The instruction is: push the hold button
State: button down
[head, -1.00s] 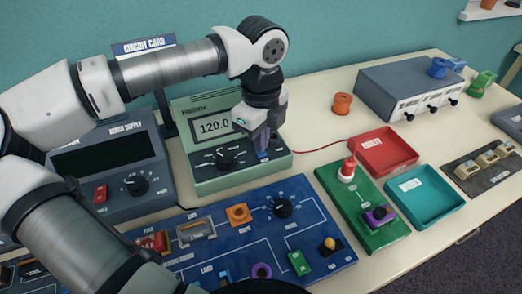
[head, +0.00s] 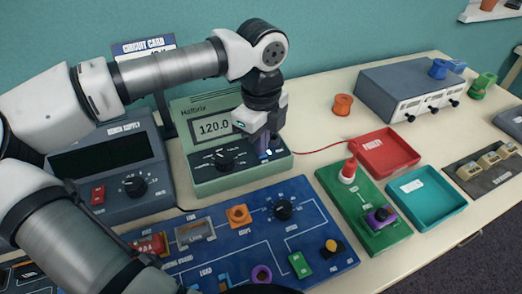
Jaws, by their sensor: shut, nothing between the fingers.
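My gripper (head: 264,156) points down at the right end of the sloping front panel of the green Halbrix meter (head: 213,104). Its fingers are shut with nothing between them. The fingertips are at or just above the panel, and I cannot tell whether they touch it. The meter's display reads 120.0, and a black dial (head: 224,160) sits on the panel left of the fingers. The hold button cannot be made out for certain; a small dark shape (head: 276,143) shows beside the fingers.
A blue circuit board (head: 215,262) with several coloured parts lies in front of the meter. A bench supply (head: 97,158) stands to its left. A green board (head: 352,214) with a red-topped post, a red tray (head: 414,158) and a teal tray (head: 455,207) lie to the right.

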notch_tip(320, 180, up, 10)
jog(key=p, duration=0.4)
jog(key=shift+p, duration=0.3)
jog(key=shift+f, duration=0.15)
dwell(0.5)
